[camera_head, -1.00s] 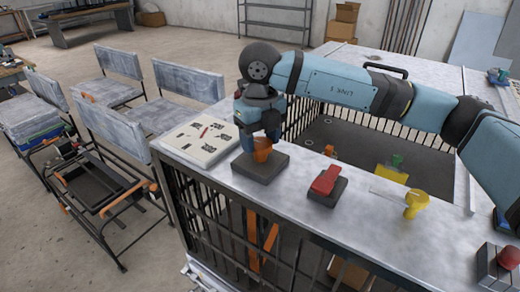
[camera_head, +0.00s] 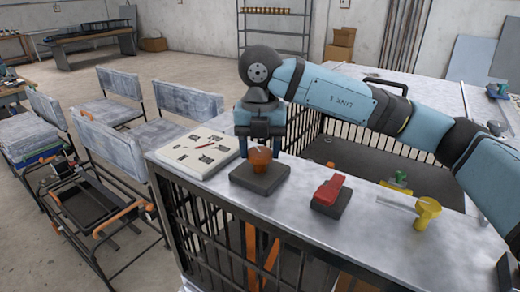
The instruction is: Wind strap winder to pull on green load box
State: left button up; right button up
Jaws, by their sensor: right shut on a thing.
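The strap winder is an orange knob (camera_head: 260,160) on a dark square base (camera_head: 262,179) on the near part of the grey tabletop. My right gripper (camera_head: 260,147) points down with its fingers closed around the top of the knob. A small green piece (camera_head: 401,178) sits on a yellow base beyond the tabletop's inner edge. I cannot tell whether it is the green load box. No strap can be made out between it and the winder. My left gripper is not in view.
A red piece on a dark base (camera_head: 331,194) and a yellow funnel-like part (camera_head: 427,211) stand to the right of the winder. A white board with printed patches (camera_head: 198,152) lies left. Chairs (camera_head: 108,151) stand beyond the left edge.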

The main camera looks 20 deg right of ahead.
aim_at(260, 151)
jog(key=shift+r, duration=0.1)
dwell(0.3)
jog(key=o, duration=0.9)
notch_tip(260, 151, up, 14)
jog(key=shift+f+b, duration=0.1)
jog(key=shift+b, duration=0.25)
